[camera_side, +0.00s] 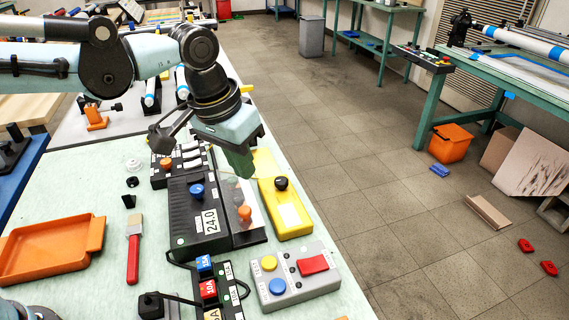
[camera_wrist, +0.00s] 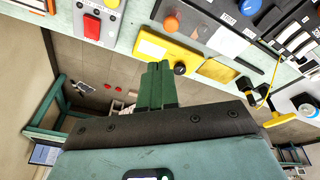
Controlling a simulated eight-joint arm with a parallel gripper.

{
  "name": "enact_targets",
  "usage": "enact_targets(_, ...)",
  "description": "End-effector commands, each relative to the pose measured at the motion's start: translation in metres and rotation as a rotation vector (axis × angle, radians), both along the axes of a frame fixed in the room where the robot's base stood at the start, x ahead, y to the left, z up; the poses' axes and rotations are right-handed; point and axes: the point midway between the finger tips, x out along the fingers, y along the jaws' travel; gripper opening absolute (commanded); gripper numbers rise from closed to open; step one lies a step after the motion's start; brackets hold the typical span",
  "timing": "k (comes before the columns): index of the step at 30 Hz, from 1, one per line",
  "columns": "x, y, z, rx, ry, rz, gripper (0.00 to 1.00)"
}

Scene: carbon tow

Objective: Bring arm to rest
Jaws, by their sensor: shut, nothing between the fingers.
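My gripper (camera_side: 240,165) hangs from my arm over the right edge of the bench, just above the yellow box with a black knob (camera_side: 285,210). In the wrist view its green fingers (camera_wrist: 157,75) are together, with nothing between them. The yellow box (camera_wrist: 170,50) also shows there, close beyond the fingertips. I cannot tell from these frames whether the fingertips touch anything. A black unit marked 24.0 (camera_side: 182,215), with blue and orange knobs, lies left of the gripper.
A grey button box (camera_side: 295,285) sits at the bench's front edge. An orange tray (camera_side: 40,250) and a red-handled brush (camera_side: 133,255) lie at left. The floor (camera_side: 400,230) right of the bench is open, with an orange bin (camera_side: 450,144) farther off.

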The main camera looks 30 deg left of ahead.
Motion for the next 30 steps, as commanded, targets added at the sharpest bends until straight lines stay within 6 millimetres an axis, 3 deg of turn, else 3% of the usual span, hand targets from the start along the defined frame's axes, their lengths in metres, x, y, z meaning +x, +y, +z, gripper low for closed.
enact_targets(1,-0.005,0.020,0.003,-0.007,-0.027,0.020,0.00)
enact_targets(6,-0.022,0.075,0.006,-0.019,-0.127,0.064,0.00)
enact_targets(15,-0.063,0.152,-0.012,0.003,-0.301,0.143,0.00)
enact_targets(21,-0.080,0.177,-0.025,0.028,-0.376,0.174,0.00)
enact_targets(30,-0.084,0.183,-0.029,0.036,-0.394,0.179,0.00)
